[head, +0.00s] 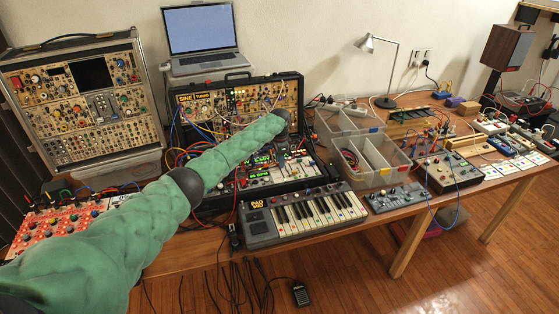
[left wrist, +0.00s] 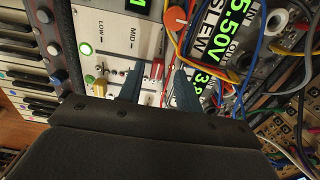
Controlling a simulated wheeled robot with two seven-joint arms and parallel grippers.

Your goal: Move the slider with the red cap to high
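The slider's red cap (left wrist: 157,70) shows in the left wrist view on a pale panel, a little to the right of the printed word MID (left wrist: 131,47). The word LOW (left wrist: 108,50) stands further left. I cannot make out a HIGH mark. My left gripper (left wrist: 160,78) is open, one teal fingertip on each side of the red cap, with small gaps visible. In the head view my green left arm reaches over the synth case (head: 240,105); its dark wrist end hides part of the panel, and the cap cannot be made out there. My right gripper is not in view.
An orange knob (left wrist: 176,18), a yellow cap (left wrist: 89,79) and several patch cables (left wrist: 262,75) are close by. A keyboard (head: 302,213) lies in front of the case, a laptop (head: 202,30) behind it, and clear bins (head: 372,158) to its right.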

